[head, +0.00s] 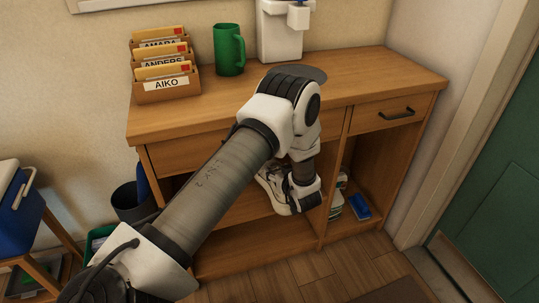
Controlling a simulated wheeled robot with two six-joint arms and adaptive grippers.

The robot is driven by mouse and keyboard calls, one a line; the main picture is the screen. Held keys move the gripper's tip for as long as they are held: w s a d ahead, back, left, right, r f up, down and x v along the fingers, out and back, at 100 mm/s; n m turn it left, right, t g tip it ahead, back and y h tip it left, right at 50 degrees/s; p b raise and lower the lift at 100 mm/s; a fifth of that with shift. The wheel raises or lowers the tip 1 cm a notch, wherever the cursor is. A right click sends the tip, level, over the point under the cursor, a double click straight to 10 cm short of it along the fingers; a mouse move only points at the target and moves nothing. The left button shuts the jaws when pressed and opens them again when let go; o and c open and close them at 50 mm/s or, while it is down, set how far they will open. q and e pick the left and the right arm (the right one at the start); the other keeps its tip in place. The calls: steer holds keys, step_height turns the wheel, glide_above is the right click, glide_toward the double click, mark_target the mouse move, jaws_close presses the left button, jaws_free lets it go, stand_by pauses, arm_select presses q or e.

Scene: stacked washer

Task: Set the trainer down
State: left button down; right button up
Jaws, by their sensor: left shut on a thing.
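A white and dark trainer (271,190) shows in the head view at the open left side of the wooden cabinet (178,122), by the middle shelf. My left gripper (291,186) points down at the trainer and is shut on it. My own arm and wrist cover part of the trainer and the fingertips. I cannot tell whether the trainer's sole touches the shelf. My right gripper is not in view.
On the cabinet top stand labelled card holders (168,84), a green mug (228,50) and a white dispenser (280,32). The right compartment holds a blue item (359,206). A dark bin (130,202) and a blue cooler (17,208) are at left.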

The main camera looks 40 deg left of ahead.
arm_select(q)
steer(key=w+a, duration=0.1)
steer(key=a, duration=0.1)
steer(key=w+a+b, duration=0.1)
steer(key=w, duration=0.1)
steer(key=w+a, duration=0.1)
steer(key=a, duration=0.1)
steer(key=shift+w+a+f, duration=0.25)
steer(key=shift+a+f, duration=0.05)
steer(key=shift+f, duration=0.05)
steer(key=f, duration=0.1)
steer(key=f+b, duration=0.2)
steer(key=shift+w+a+f, duration=0.25)
steer(key=shift+f, duration=0.05)
steer(key=shift+r, duration=0.1)
steer(key=shift+c, duration=1.4)
jaws_free()
